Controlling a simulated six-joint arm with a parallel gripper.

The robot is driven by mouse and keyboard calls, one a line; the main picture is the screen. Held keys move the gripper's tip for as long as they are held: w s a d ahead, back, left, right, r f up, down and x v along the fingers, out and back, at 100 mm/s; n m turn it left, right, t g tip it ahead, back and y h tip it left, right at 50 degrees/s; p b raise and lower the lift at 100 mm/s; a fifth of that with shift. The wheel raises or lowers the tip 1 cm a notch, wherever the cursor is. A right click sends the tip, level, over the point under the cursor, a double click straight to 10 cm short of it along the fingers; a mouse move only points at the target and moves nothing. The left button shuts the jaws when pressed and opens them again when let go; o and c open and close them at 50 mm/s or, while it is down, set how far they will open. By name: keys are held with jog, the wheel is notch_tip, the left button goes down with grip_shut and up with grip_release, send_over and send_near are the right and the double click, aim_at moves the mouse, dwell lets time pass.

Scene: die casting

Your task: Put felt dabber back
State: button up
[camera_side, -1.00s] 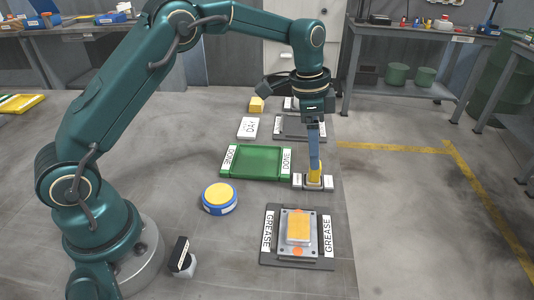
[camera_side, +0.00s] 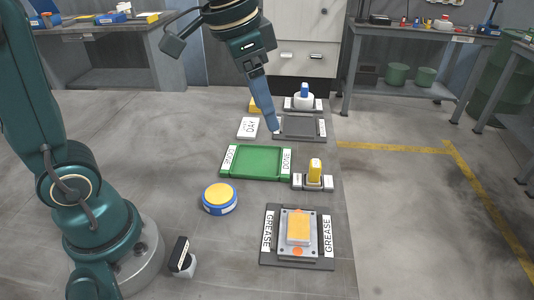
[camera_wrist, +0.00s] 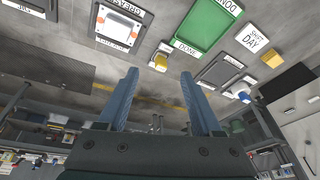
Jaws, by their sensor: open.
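A yellow-handled tool, which looks like the felt dabber (camera_side: 315,168), stands upright in a small holder with white labels (camera_side: 313,184) to the right of the green tray. It also shows in the wrist view (camera_wrist: 160,62), ahead of the fingers and apart from them. My gripper (camera_side: 274,130) is raised and tilted, up and to the left of the dabber in the side view. In the wrist view my gripper (camera_wrist: 158,74) has its two blue fingers spread with nothing between them. The dabber's lower end is hidden in the holder.
A green tray (camera_side: 257,162) marked DONE is empty. A plate on the GREASE mat (camera_side: 298,262) carries an orange block. A round yellow-topped tin (camera_side: 220,197), a DAY card (camera_side: 248,127), a grey tray (camera_side: 300,127) and a blue-topped item in a white holder (camera_side: 304,98) stand nearby.

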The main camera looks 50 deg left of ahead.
jog(key=s+a+f+n+t, duration=0.1)
jog(key=s+f+n, duration=0.3)
jog(key=s, duration=0.7)
jog(key=shift+s+f+t+y, duration=0.15)
jog(key=shift+s+t+y, duration=0.15)
jog(key=shift+t, duration=0.3)
